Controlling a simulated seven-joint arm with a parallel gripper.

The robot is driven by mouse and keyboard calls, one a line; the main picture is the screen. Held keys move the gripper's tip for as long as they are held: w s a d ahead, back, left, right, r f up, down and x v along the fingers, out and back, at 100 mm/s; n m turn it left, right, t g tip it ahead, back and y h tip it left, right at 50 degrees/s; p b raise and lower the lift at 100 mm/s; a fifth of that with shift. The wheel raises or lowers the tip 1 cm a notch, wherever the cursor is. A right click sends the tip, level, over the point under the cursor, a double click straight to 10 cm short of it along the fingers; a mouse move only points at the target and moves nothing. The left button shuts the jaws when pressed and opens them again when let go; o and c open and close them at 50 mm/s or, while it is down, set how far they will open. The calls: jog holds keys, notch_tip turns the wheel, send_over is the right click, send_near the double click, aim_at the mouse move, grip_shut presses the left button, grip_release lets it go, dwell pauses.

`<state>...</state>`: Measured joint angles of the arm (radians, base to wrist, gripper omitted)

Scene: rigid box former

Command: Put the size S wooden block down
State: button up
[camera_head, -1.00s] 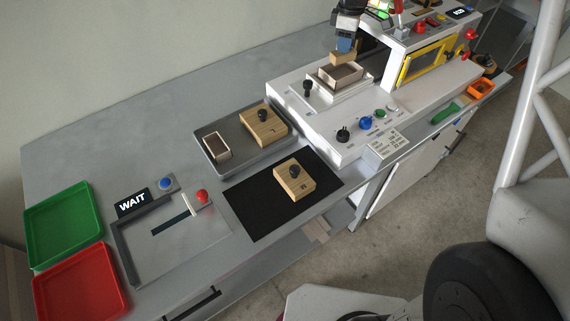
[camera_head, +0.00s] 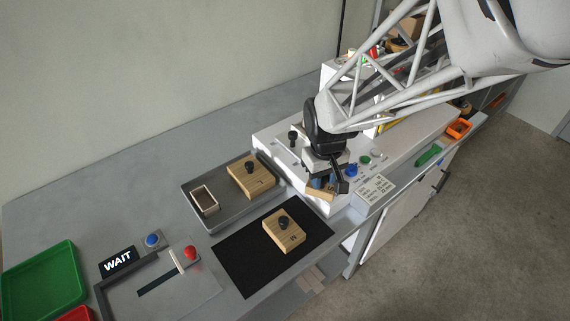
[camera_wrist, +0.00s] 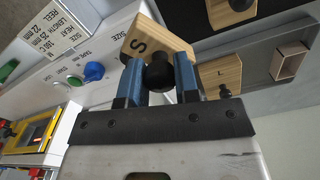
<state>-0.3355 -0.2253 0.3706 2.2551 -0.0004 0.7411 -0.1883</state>
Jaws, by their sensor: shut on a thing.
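The size S wooden block (camera_wrist: 165,42) shows its letter S in the wrist view, with its black knob (camera_wrist: 158,74) between my blue fingertips. My gripper (camera_wrist: 158,82) is shut on that knob. In the head view my gripper (camera_head: 323,180) holds the block (camera_head: 318,193) over the front part of the white machine, left of the blue knob. The block looks tilted there, and my gripper partly covers it. I cannot tell whether it touches the machine top.
A second wooden block (camera_head: 284,234) sits on the black mat (camera_head: 235,262). The L block (camera_head: 250,180) and a small open box (camera_head: 204,201) are in the grey tray (camera_head: 230,205). The white machine (camera_head: 275,137) carries knobs and buttons. Green and red trays lie far left.

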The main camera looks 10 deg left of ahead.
aim_at(309, 194)
jog(key=s+d+f+m, duration=0.1)
jog(key=s+f+m, duration=0.1)
jog(key=s, duration=0.6)
jog(key=s+d+f+m, duration=0.2)
jog(key=s+f+m, duration=0.1)
jog(key=s, duration=0.4)
jog(key=shift+s+f+m, duration=0.3)
jog(key=shift+s+m, duration=0.05)
jog(key=shift+m, duration=0.15)
jog(key=shift+w, duration=0.15)
jog(key=w+a+f, duration=0.1)
jog(key=w+a, duration=0.4)
jog(key=w, duration=0.8)
jog(key=shift+w+a+f, duration=0.15)
jog(key=shift+w+a, duration=0.05)
jog(key=shift+w, duration=0.2)
jog(key=shift+w, duration=0.1)
jog(key=shift+w+a, duration=0.1)
jog(key=shift+w, duration=0.05)
jog(key=shift+w+f, duration=0.15)
jog(key=shift+f, duration=1.7)
jog(key=shift+f, duration=0.15)
